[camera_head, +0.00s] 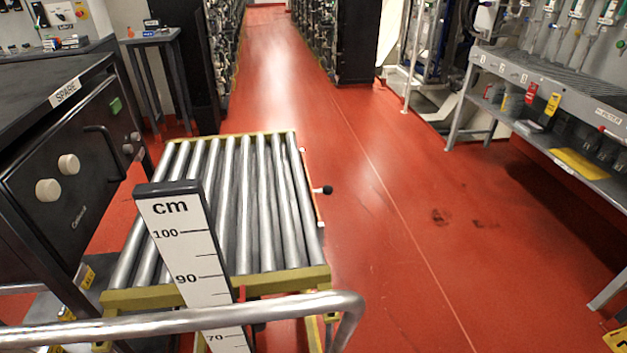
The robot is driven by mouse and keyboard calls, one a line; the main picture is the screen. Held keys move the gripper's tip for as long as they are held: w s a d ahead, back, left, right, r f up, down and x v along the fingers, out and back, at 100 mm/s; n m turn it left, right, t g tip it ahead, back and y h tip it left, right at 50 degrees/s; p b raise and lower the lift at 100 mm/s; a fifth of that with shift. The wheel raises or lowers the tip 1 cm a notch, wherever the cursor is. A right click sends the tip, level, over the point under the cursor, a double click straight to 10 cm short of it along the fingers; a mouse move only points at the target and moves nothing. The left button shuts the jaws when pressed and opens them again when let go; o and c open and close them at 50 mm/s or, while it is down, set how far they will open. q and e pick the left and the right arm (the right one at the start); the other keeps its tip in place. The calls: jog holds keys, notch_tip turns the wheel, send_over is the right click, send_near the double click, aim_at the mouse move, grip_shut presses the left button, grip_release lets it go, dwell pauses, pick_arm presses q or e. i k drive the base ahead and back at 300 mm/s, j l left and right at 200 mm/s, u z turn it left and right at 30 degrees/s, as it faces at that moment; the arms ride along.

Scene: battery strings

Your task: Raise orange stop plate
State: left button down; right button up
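I cannot make out an orange stop plate in the head view. A roller table (229,277) with a yellow frame and several bare silver rollers stands in front of me. A lever with a black knob (326,190) sticks out from its right side. An upright white scale marked in cm (188,251) stands at the table's near end and hides part of the rollers. Neither of my grippers is in view.
A grey handrail (180,321) crosses the near edge. A black cabinet labelled SPARE (88,160) stands close on the left. A grey workbench (545,92) is at the right. The red floor (400,200) between is clear, with dark stains.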

aim_at(327, 189)
jog(key=l+u, duration=0.25)
jog(key=l, duration=0.3)
jog(key=l+u, duration=0.25)
jog(key=l, duration=0.3)
jog(key=k+l+u, duration=0.25)
jog(key=l, duration=0.3)
jog(key=i+l+z, duration=0.35)
jog(key=i, duration=0.3)
jog(key=i+j+z, duration=0.1)
jog(key=i+j, duration=0.1)
jog(key=i, duration=0.05)
